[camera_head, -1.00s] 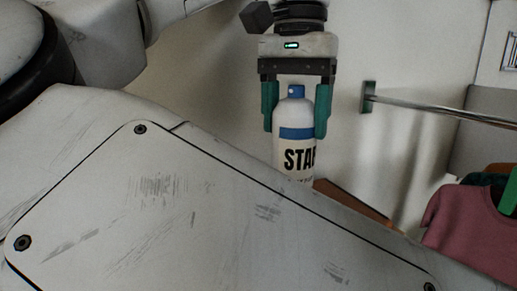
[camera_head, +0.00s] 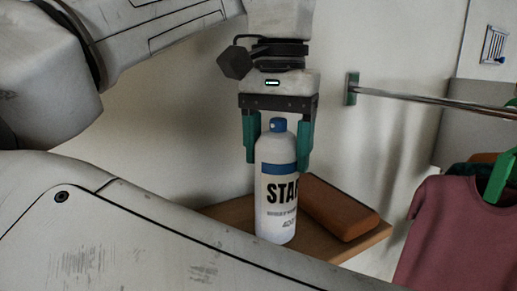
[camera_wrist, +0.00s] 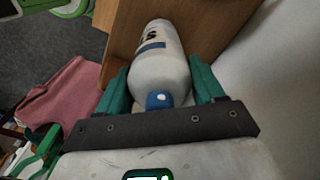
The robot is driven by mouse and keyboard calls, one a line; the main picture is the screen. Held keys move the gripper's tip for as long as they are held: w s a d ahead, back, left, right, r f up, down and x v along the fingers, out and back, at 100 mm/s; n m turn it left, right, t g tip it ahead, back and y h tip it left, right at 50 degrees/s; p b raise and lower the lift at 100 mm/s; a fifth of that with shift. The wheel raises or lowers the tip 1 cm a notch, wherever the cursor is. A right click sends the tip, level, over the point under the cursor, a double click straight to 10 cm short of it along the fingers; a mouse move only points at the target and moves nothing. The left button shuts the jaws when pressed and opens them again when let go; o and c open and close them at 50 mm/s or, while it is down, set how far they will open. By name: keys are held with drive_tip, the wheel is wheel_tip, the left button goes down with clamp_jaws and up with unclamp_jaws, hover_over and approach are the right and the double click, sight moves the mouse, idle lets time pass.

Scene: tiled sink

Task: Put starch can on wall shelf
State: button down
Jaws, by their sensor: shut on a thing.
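The starch can (camera_head: 276,205) is a white spray can with a blue cap, a blue band and dark lettering. My gripper (camera_head: 278,158) points down with its green fingers shut on the can's upper part. The can is upright over the wooden wall shelf (camera_head: 232,212). Its base appears at the shelf's surface, but I cannot tell if it touches. In the wrist view the can (camera_wrist: 160,70) lies between the green fingers (camera_wrist: 160,85), with the brown shelf board (camera_wrist: 205,25) beyond it.
A brown box-like object (camera_head: 338,208) lies on the shelf just right of the can. A metal rail (camera_head: 430,105) sticks out from the wall at the right. A maroon shirt (camera_head: 450,235) on a green hanger (camera_head: 502,180) hangs at the right. My own body covers the lower left.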

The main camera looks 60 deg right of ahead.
sight(277, 118)
drive_tip(key=shift+w+d+f, duration=0.1)
drive_tip(key=shift+w+f, duration=0.05)
drive_tip(key=shift+c, duration=0.7)
unclamp_jaws()
drive_tip(key=shift+r, duration=3.9)
